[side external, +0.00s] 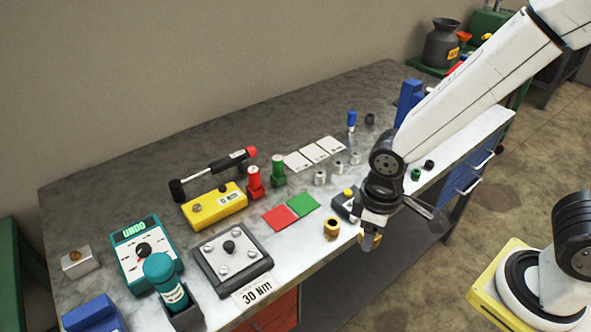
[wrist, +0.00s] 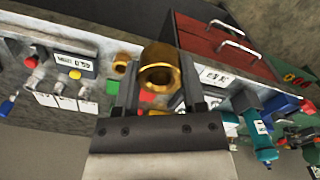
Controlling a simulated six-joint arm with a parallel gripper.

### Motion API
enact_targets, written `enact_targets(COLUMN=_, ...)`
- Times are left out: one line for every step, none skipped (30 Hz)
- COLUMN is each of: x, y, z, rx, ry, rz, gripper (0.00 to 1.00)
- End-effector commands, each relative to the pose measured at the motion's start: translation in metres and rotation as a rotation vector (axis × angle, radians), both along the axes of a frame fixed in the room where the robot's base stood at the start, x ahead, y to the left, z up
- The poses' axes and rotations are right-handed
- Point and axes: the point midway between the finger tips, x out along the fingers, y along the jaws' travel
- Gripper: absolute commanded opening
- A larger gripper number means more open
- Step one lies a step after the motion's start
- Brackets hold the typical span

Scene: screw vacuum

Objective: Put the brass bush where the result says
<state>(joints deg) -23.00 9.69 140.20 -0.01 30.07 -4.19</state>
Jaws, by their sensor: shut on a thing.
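My gripper (side external: 369,232) is shut on a brass bush (side external: 372,241) and holds it off the bench, by its front edge. In the wrist view the bush (wrist: 160,70) sits between the jaws (wrist: 160,88), its open bore facing the camera. A second brass bush (side external: 331,228) stands on the bench left of my gripper; it also shows in the wrist view (wrist: 121,62). A dark gauge with a yellow button (side external: 346,202) stands behind, partly hidden; its display (wrist: 70,61) is too small to read surely. A red mat (side external: 280,218) and a green mat (side external: 303,204) lie flat side by side.
Three white cards (side external: 314,153) lie behind several small metal parts. A yellow box (side external: 214,206), a red bottle (side external: 254,184) and a green bottle (side external: 278,172) stand left. A bolted plate (side external: 232,259), a "30 Nm" card (side external: 258,290) and a teal UNDO box (side external: 143,253) are front left.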

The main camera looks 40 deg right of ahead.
Motion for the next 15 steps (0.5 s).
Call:
enact_targets(x=0.004, y=-0.001, z=0.000, rx=0.000, ry=-0.001, rz=-0.001, gripper=0.00)
enact_targets(x=0.008, y=-0.002, z=0.001, rx=0.000, ry=-0.001, rz=-0.001, gripper=0.00)
enact_targets(x=0.013, y=-0.004, z=0.001, rx=0.000, ry=-0.001, rz=0.001, gripper=0.00)
enact_targets(x=0.017, y=-0.006, z=0.001, rx=0.000, ry=0.000, rz=0.002, gripper=0.00)
enact_targets(x=0.022, y=-0.008, z=0.002, rx=0.000, ry=0.000, rz=0.004, gripper=0.00)
enact_targets(x=0.029, y=-0.011, z=0.002, rx=0.000, ry=-0.001, rz=0.007, gripper=0.00)
enact_targets(x=0.034, y=-0.013, z=0.002, rx=0.000, ry=-0.001, rz=0.009, gripper=0.00)
enact_targets(x=0.040, y=-0.016, z=0.003, rx=0.000, ry=-0.001, rz=0.012, gripper=0.00)
enact_targets(x=0.048, y=-0.020, z=0.003, rx=0.000, ry=-0.001, rz=0.016, gripper=0.00)
enact_targets(x=0.053, y=-0.024, z=0.004, rx=0.000, ry=0.000, rz=0.017, gripper=0.00)
enact_targets(x=0.059, y=-0.027, z=0.004, rx=0.000, ry=-0.001, rz=0.021, gripper=0.00)
enact_targets(x=0.067, y=-0.031, z=0.004, rx=0.000, ry=-0.001, rz=0.025, gripper=0.00)
enact_targets(x=0.072, y=-0.035, z=0.005, rx=0.000, ry=0.000, rz=0.028, gripper=0.00)
enact_targets(x=0.076, y=-0.038, z=0.005, rx=0.000, ry=0.000, rz=0.031, gripper=0.00)
enact_targets(x=0.082, y=-0.042, z=0.005, rx=0.000, ry=-0.001, rz=0.034, gripper=0.00)
